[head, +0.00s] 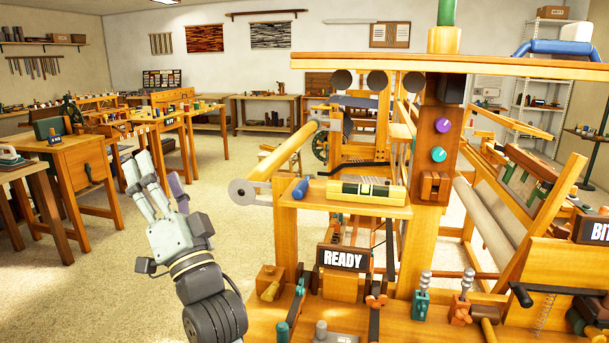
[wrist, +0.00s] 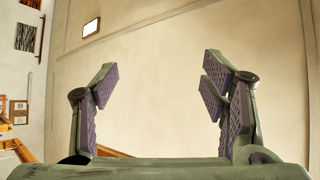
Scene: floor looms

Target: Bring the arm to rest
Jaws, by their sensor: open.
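My gripper (head: 155,177) is raised in front of the open floor, left of the large wooden loom (head: 427,170) in the head view. Its fingers point up and away. In the wrist view my gripper (wrist: 161,82) shows two purple-padded fingers spread wide apart with nothing between them. Behind them is only plain wall and ceiling with a light panel (wrist: 91,27). The gripper is apart from the loom.
The loom's roller end (head: 243,192) juts out close to the right of my arm. A sign reading READY (head: 343,258) stands on the loom's lower front. Wooden workbenches (head: 80,172) line the left side. Bare carpet (head: 100,285) is clear at the lower left.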

